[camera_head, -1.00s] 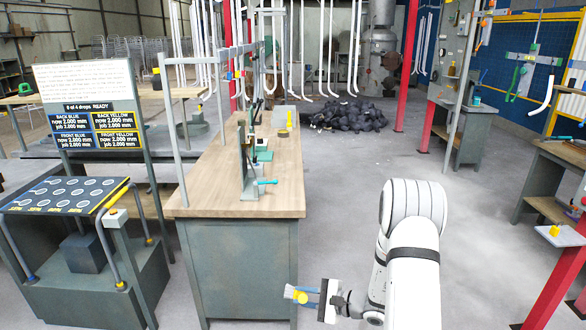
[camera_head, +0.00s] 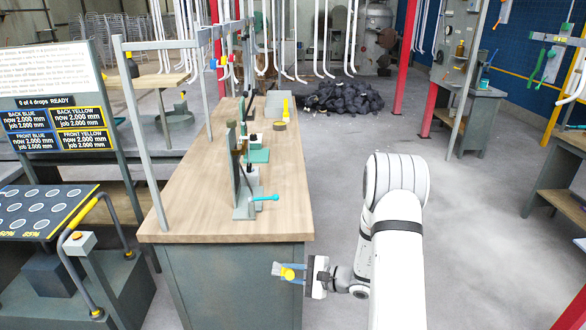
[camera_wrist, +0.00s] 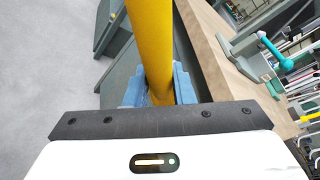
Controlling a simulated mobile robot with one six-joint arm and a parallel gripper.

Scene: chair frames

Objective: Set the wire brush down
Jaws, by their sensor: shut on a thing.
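My gripper (camera_head: 290,272) has blue fingers and is shut on the wire brush (camera_head: 287,274), of which only a small yellow part shows in the head view. In the wrist view a yellow handle (camera_wrist: 152,45) stands out between the blue fingers (camera_wrist: 155,85) and runs off the top edge. The brush's bristles cannot be made out. In the head view my gripper is in front of the wooden workbench (camera_head: 195,205), near its front right corner and lower in the picture than its top. I cannot tell the gap to the bench.
On the bench stand a grey fixture with a turquoise handle (camera_head: 264,198), a green block (camera_head: 259,155) and a tape roll (camera_head: 279,126). The front left of the top is bare. A display board (camera_head: 55,105) stands left. Grey floor (camera_head: 470,230) lies open at right.

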